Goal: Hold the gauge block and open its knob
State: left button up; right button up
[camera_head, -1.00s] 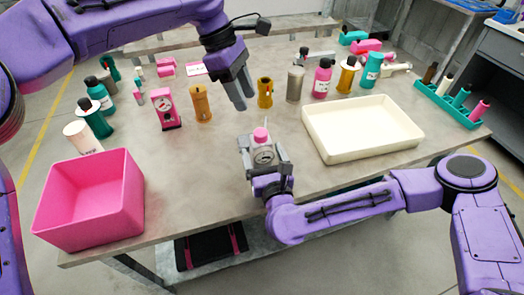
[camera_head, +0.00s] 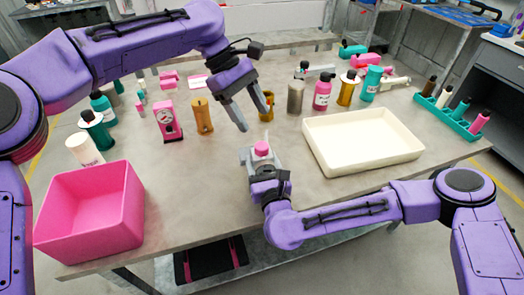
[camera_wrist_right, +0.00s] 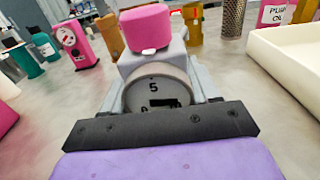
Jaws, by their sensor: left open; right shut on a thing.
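The gauge block is a grey block with a round dial (camera_wrist_right: 155,90) and a pink knob (camera_wrist_right: 146,27) on top. In the head view its pink knob (camera_head: 261,148) shows above my right gripper (camera_head: 262,160), which is shut on the block near the table's front middle. The block looks upright; its lower part is hidden by the gripper. My left gripper (camera_head: 256,113) is open and empty, above and behind the knob, with its fingers pointing down and apart from it.
A pink bin (camera_head: 90,212) stands at the front left and a cream tray (camera_head: 362,138) at the right. A pink gauge block (camera_head: 167,119), an amber cylinder (camera_head: 202,116) and several bottles stand behind. A teal rack (camera_head: 449,116) is at the right edge.

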pick_arm(q)
jog(key=m+g+h, duration=0.1)
jog(key=m, duration=0.3)
jog(key=d+f+m+g+h, duration=0.1)
jog(key=m, duration=0.3)
jog(key=f+m+g+h, duration=0.1)
jog(key=m+h, duration=0.1)
jog(key=m, duration=0.2)
jog(key=shift+w+d+f, duration=0.15)
jog(key=shift+w+d, duration=0.05)
jog(key=shift+w, duration=0.05)
jog(key=m, duration=0.1)
jog(key=m+g+h, duration=0.1)
jog(key=shift+w+f+m, duration=0.15)
jog(key=shift+f+m, duration=0.1)
jog(key=shift+m, duration=0.15)
jog(key=m+h, duration=0.1)
jog(key=m, duration=0.2)
jog(key=m+g+h, duration=0.2)
jog(key=m+h, duration=0.2)
jog(key=m, duration=1.2)
send_near(256, 144)
jog(key=w+x, duration=0.1)
jog(key=x, duration=1)
jog(key=shift+s+d+f, duration=0.25)
jog(key=shift+s+f, duration=0.05)
jog(key=shift+f, duration=0.05)
